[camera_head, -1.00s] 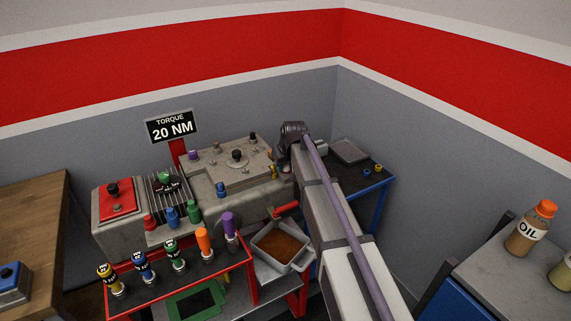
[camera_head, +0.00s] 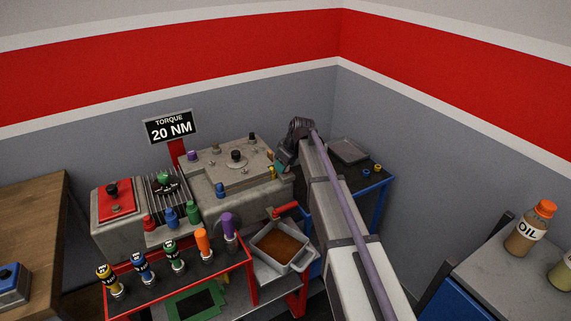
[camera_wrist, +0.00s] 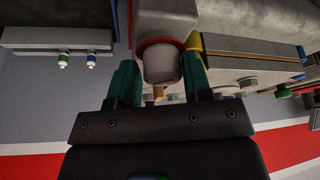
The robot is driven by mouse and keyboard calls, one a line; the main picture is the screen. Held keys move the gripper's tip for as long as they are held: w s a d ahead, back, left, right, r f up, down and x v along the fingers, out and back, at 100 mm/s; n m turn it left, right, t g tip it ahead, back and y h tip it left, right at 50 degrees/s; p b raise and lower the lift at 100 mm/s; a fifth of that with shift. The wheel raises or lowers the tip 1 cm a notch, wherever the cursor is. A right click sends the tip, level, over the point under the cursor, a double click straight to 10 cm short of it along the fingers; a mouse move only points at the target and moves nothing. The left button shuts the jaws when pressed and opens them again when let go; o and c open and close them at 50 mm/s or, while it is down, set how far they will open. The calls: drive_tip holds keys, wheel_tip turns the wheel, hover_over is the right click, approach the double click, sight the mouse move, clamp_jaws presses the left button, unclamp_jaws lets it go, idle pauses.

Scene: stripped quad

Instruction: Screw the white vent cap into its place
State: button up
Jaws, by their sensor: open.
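My gripper (camera_wrist: 158,92) has its two green fingers apart, one on each side of a pale grey-white cylinder with a red ring at its base and a small brass tip. I cannot tell for sure that this cylinder (camera_wrist: 160,64) is the white vent cap, nor whether a finger touches it. In the head view my gripper (camera_head: 280,164) is at the right end of the grey housing (camera_head: 205,200), partly hidden by its own wrist. The cylinder cannot be made out in the head view.
A red cart (camera_head: 205,270) with several coloured tools stands in front of the housing. A tray of brown liquid (camera_head: 260,259) is below right. A dark side table (camera_head: 370,189) stands behind my arm. Bolts and a plate edge (camera_wrist: 250,67) are close right of my fingers.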

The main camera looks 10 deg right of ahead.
drive_tip(key=n, duration=0.1)
drive_tip(key=n+g, duration=0.1)
drive_tip(key=n, duration=0.1)
drive_tip(key=shift+s+a+y, duration=0.1)
drive_tip(key=shift+a+y, duration=0.2)
drive_tip(key=n+g, duration=0.1)
drive_tip(key=n, duration=0.1)
drive_tip(key=n+y, duration=0.1)
drive_tip(key=n, duration=0.2)
drive_tip(key=shift+d+g, duration=0.1)
drive_tip(key=shift+g, duration=0.3)
drive_tip(key=c, duration=0.8)
drive_tip(key=shift+s+m, duration=0.15)
drive_tip(key=shift+m, duration=0.15)
drive_tip(key=shift+c, duration=0.9)
drive_tip(key=shift+m+t, duration=0.4)
drive_tip(key=shift+m, duration=0.4)
drive_tip(key=shift+m+h, duration=0.3)
drive_tip(key=shift+m, duration=0.3)
drive_tip(key=shift+m+t+h, duration=0.3)
drive_tip(key=shift+m+t, duration=0.3)
drive_tip(key=shift+m, duration=0.8)
drive_tip(key=shift+m+t+h, duration=0.3)
drive_tip(key=shift+m, duration=0.8)
